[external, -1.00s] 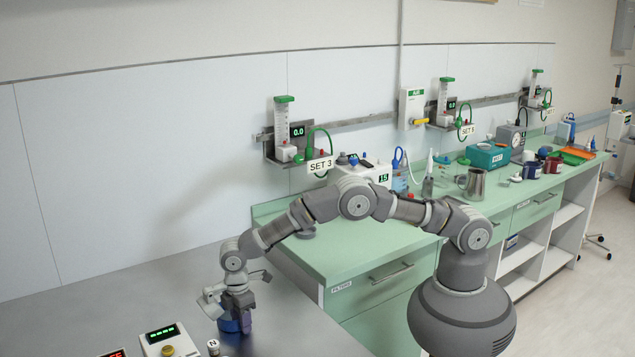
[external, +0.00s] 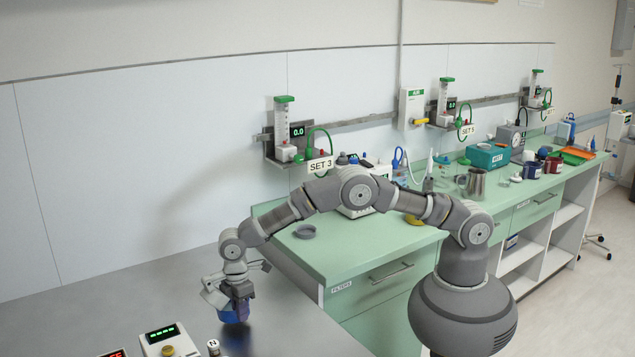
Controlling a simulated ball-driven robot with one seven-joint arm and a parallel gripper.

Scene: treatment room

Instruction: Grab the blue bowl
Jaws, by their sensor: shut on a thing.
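A dark blue bowl (external: 232,313) is at the right part of the grey metal table, below my wrist. My gripper (external: 238,292) points down and is shut on the bowl, which looks tilted. The bowl appears to be slightly above the tabletop, with a dark shadow or reflection beneath it. The gripper partly hides the bowl, so I cannot tell exactly where the fingers grip it.
A white device with a green display (external: 165,338) and a small knob marked N (external: 213,347) stand at the front of the metal table (external: 110,300). The green counter (external: 345,258) on the right carries a grey ring (external: 306,232) and several vessels.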

